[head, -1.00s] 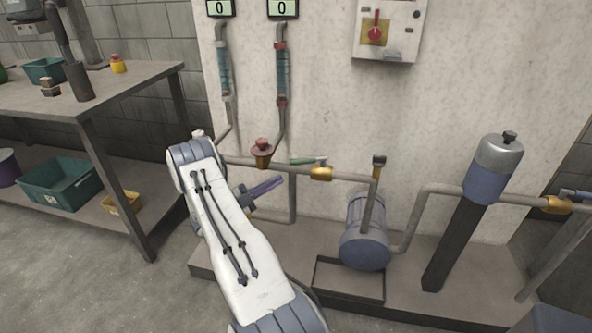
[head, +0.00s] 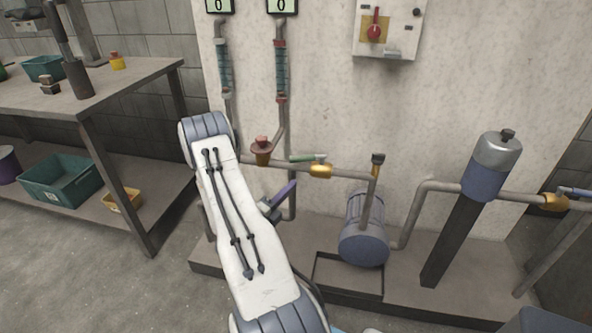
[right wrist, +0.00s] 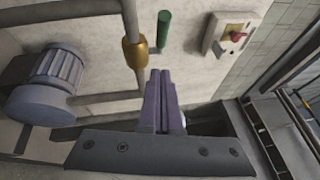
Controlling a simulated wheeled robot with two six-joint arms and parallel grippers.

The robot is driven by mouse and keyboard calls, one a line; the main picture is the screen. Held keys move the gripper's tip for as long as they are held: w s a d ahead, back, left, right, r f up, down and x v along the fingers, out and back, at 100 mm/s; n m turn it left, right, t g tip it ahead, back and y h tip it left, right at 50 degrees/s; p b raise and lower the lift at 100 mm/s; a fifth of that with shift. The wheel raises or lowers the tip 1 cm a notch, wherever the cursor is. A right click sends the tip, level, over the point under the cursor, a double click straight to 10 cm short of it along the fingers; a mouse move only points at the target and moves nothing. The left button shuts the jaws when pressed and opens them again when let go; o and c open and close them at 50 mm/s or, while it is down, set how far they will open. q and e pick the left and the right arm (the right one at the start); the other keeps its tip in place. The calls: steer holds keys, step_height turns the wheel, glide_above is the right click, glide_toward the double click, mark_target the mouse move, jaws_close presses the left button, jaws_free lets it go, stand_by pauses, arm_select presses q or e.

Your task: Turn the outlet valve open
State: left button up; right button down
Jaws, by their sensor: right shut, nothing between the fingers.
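The valve has a brass body (head: 320,171) on the low horizontal pipe and a green lever (head: 307,158) above it, pointing left, roughly along the pipe. In the right wrist view the brass body (right wrist: 135,53) and green lever (right wrist: 164,30) lie beyond my fingertips. My right gripper (head: 293,184) is just below and left of the valve in the head view, partly hidden behind my arm. Its purple fingers (right wrist: 161,74) are shut, empty and apart from the lever. My left gripper is not in view.
A blue-grey pump (head: 364,242) stands right of the gripper on the plinth. A red-brown knob valve (head: 262,147) sits left on the pipe. A second brass valve (head: 556,202) with a blue lever is far right. A wall switch box (head: 389,28) hangs above. A workbench (head: 120,98) stands left.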

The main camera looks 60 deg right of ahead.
mark_target(306, 158)
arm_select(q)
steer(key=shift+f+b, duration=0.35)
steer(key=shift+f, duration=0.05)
arm_select(e)
steer(key=shift+w+d+r, duration=0.25)
steer(key=shift+w+d, duration=0.05)
steer(key=shift+d, duration=0.95)
steer(key=shift+w+d+r, duration=0.25)
steer(key=shift+d, duration=1)
steer(key=shift+w+d+r, duration=0.25)
steer(key=shift+w+d, duration=0.05)
steer(key=shift+d, duration=0.95)
